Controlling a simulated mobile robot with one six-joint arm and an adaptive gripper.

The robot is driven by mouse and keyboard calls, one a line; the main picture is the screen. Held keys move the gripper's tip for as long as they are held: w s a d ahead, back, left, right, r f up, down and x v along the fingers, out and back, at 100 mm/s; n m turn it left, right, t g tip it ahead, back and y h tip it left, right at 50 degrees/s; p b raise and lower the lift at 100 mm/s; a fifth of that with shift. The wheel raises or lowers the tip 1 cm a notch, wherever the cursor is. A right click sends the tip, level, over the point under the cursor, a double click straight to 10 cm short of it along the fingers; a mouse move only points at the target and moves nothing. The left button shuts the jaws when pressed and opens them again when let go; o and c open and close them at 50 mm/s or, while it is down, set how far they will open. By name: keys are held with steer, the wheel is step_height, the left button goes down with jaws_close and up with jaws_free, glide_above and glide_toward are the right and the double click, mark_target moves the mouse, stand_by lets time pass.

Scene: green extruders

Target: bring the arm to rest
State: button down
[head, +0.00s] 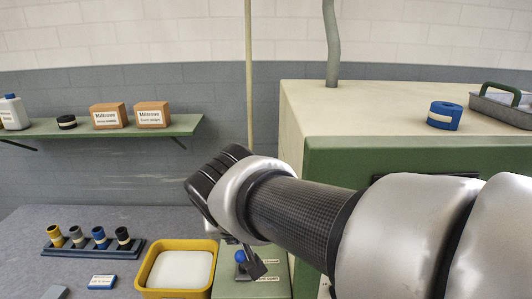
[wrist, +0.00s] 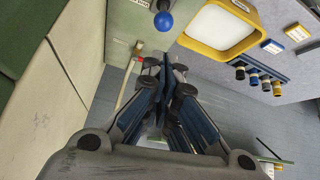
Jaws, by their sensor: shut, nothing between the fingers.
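My gripper (wrist: 165,66) shows in the wrist view with its fingers drawn together and nothing between them. In the head view my arm reaches in from the right, and its wrist end hides most of the gripper. A blue ball knob (wrist: 163,20) on a green panel (wrist: 128,22) lies beyond the fingertips in the wrist view, apart from them. In the head view the blue knob (head: 241,256) shows just below my arm.
A yellow tray (head: 147,281) with a white inside stands left of the panel. A rack (head: 92,252) holds several coloured spools. A large green and cream machine (head: 312,160) stands behind my arm, with a blue spool (head: 444,116) on top. A shelf (head: 80,130) carries boxes.

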steer(key=s+d+m+h, duration=0.15)
steer(key=s+d, duration=0.45)
steer(key=d, duration=0.7)
steer(key=s+d+f+g, duration=0.1)
steer(key=s+d+f, duration=0.2)
steer(key=s, duration=0.4)
steer(key=s+d+f+m+g, duration=0.1)
steer(key=s+d+f, duration=0.2)
steer(key=s+d, duration=0.2)
steer(key=shift+s+d, duration=0.25)
steer(key=shift+s, duration=0.85)
steer(key=shift+f+m, duration=0.1)
steer(key=shift+m, duration=0.15)
